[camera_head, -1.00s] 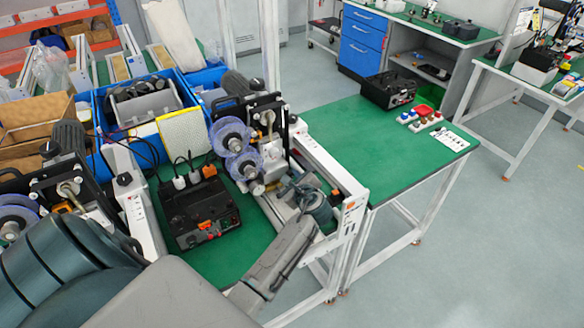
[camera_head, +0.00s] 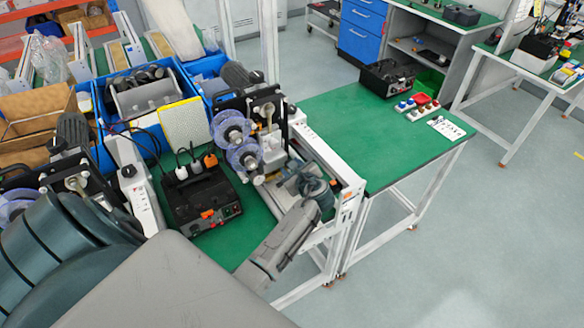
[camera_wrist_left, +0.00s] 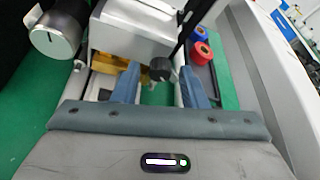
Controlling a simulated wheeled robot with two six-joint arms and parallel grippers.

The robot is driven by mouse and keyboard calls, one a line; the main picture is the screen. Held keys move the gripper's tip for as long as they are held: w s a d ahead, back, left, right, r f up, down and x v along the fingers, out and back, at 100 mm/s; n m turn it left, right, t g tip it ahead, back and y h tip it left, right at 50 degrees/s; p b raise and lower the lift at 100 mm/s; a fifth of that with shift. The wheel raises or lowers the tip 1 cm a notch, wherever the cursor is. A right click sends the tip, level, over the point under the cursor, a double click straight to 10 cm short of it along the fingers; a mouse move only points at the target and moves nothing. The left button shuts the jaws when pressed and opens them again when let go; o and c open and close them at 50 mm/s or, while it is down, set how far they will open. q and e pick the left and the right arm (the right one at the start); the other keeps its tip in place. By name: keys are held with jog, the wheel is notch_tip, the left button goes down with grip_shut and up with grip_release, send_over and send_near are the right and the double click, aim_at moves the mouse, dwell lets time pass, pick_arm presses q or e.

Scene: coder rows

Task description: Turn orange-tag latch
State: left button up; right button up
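A coder machine (camera_head: 262,140) with clear purple reels stands on the green bench in the head view. An orange tag (camera_head: 347,196) is on the end of its white frame; I cannot tell which part is the latch. My left gripper (camera_head: 312,187) is over the frame's near end, just left of that tag. In the left wrist view my left gripper (camera_wrist_left: 160,88) is open, its two blue-grey fingers spread. A small black knob (camera_wrist_left: 160,68) shows between the fingertips; contact cannot be told. My right gripper is not in view.
A black control box (camera_head: 203,198) with orange parts sits left of the frame. Another coder machine (camera_head: 75,185) is at far left. Blue bins (camera_head: 150,105) stand behind. The green table (camera_head: 350,135) to the right is mostly clear. Red and blue round pieces (camera_wrist_left: 201,50) show in the left wrist view.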

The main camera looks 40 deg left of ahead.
pick_arm(q)
jog(key=shift+r, duration=0.1)
notch_tip(320, 180, up, 3)
jog(key=shift+f+p, duration=0.1)
jog(key=shift+p, duration=0.7)
jog(key=s+d+r, duration=0.2)
jog(key=s+d, duration=0.7)
jog(key=s, duration=0.4)
jog(key=shift+s, duration=0.15)
jog(key=shift+a, duration=0.1)
